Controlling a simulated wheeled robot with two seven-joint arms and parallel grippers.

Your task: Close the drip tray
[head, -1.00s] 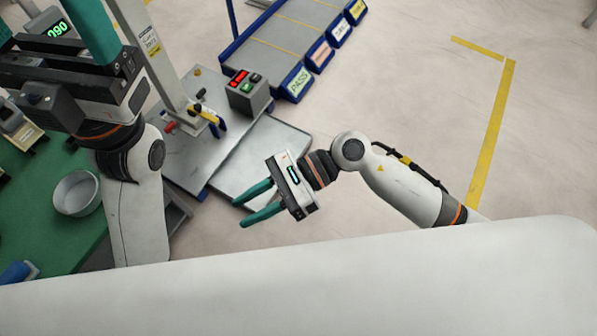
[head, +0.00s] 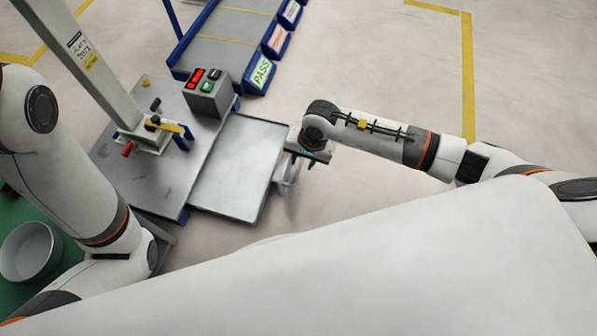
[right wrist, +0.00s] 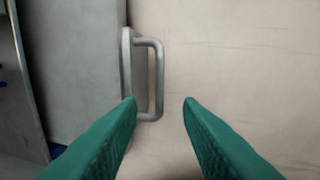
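The drip tray (head: 240,168) is a flat grey metal tray that sticks out to the right from the test bench (head: 150,165) in the head view. Its front wall with a grey bar handle (right wrist: 152,80) shows in the right wrist view. My right gripper (right wrist: 162,103) is open, with green fingers; one fingertip overlaps the lower end of the handle and the other is to its right over the floor. Contact cannot be told. In the head view the right gripper (head: 290,165) is beside the tray's outer edge, its fingers mostly hidden. My left gripper is out of view.
A grey control box (head: 208,93) with a red display stands at the bench's back edge. A conveyor (head: 230,40) with labelled blue bins lies behind. A metal bowl (head: 30,250) stands on a green surface at lower left. The floor right of the tray is open.

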